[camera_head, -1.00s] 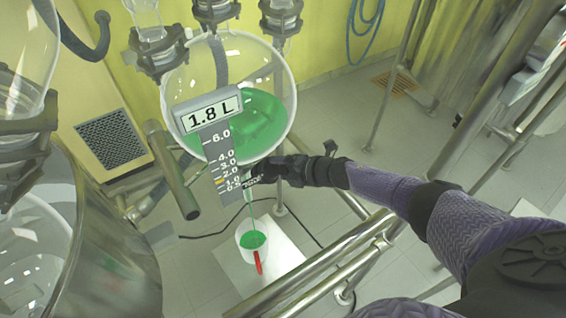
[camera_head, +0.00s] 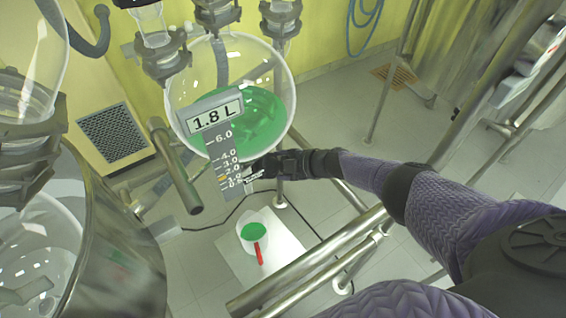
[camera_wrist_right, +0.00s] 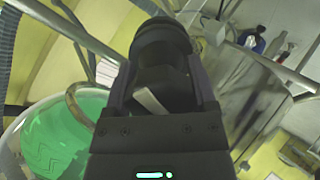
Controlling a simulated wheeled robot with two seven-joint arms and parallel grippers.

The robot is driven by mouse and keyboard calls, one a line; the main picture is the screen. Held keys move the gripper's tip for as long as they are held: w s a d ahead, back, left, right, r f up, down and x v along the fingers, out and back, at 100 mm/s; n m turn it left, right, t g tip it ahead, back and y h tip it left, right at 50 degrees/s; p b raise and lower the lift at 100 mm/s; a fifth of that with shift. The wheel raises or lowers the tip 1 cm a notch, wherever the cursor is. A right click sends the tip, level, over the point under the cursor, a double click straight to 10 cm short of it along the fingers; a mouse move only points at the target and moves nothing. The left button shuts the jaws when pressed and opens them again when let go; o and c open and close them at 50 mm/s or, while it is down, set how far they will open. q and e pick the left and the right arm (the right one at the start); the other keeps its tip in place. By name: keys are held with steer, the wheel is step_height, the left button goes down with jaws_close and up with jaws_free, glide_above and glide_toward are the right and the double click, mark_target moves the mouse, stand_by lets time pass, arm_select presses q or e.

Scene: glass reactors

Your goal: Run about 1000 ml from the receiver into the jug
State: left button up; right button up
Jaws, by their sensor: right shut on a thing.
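The receiver (camera_head: 282,72) is a round glass vessel holding green liquid (camera_head: 255,118). Its display (camera_head: 214,117) reads 1.8 L, above a graduated scale (camera_head: 222,160). The jug (camera_head: 243,246) is a white vessel with a red handle (camera_head: 258,253); it stands below the receiver's outlet with green liquid inside. No falling stream shows between them. My right gripper (camera_head: 262,168) is shut on the drain valve's handle under the receiver, which it mostly hides. In the wrist view a pale lever (camera_wrist_right: 151,101) shows between the fingers of this gripper (camera_wrist_right: 163,75). My left gripper is out of view.
The jug stands on a pale square plate (camera_head: 288,240) on the tiled floor. Steel rails (camera_head: 310,270) run in front of it at the right. A large steel vessel (camera_head: 115,250) fills the lower left, and a steel pipe (camera_head: 178,170) stands left of the receiver.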

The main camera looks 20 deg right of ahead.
stand_by(0.4)
steer(key=o, duration=1.2)
steer(key=shift+c, duration=0.2)
steer(key=p+v, duration=0.6)
steer(key=v, duration=0.4)
